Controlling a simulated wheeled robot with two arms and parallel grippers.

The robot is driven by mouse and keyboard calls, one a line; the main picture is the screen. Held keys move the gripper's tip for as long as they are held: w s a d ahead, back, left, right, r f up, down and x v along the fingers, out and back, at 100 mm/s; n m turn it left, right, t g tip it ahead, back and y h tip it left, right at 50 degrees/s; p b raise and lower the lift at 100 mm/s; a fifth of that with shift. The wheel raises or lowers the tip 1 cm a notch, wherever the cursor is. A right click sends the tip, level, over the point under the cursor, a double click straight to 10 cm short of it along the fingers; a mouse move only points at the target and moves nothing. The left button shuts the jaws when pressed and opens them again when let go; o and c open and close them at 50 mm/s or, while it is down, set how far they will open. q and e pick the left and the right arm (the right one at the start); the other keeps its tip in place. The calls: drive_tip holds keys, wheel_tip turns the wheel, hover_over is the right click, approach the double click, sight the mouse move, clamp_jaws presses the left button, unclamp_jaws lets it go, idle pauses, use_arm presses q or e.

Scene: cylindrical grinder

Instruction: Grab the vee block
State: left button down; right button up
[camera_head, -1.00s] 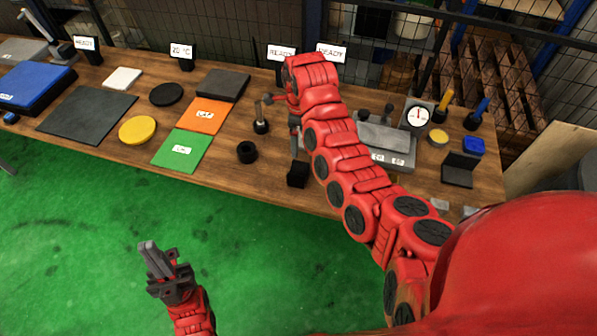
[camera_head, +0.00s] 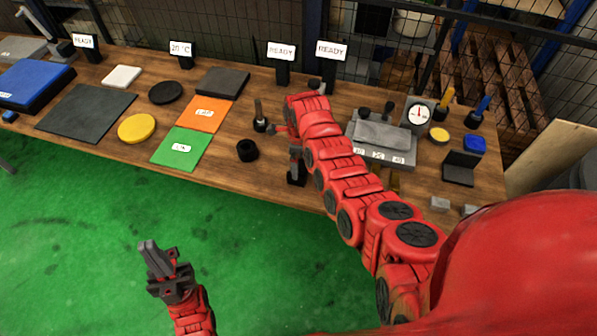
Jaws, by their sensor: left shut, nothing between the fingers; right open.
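A small dark block (camera_head: 297,181), which looks like the vee block, stands near the front edge of the wooden bench. Its top is partly covered by my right gripper (camera_head: 295,165), which points down over it. That gripper is open; whether its fingers are around the block or just above it I cannot tell. My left gripper (camera_head: 149,250) is shut and empty, held over the green floor in front of the bench.
A black ring (camera_head: 247,151) and a small upright post (camera_head: 260,118) stand left of the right gripper. A grey device (camera_head: 382,135), dial gauge (camera_head: 418,116) and black angled piece (camera_head: 459,169) are to the right. Green (camera_head: 180,149) and orange (camera_head: 206,112) mats lie left.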

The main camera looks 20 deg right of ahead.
drive_tip(key=shift+s+f+p, duration=0.1)
drive_tip(key=shift+f+p, duration=0.3)
drive_tip(key=shift+a+f, duration=0.1)
drive_tip(key=shift+f, duration=0.8)
drive_tip(key=shift+a+f+b, duration=0.1)
drive_tip(key=shift+f+b, duration=0.4)
drive_tip(key=shift+f, duration=0.7)
clamp_jaws()
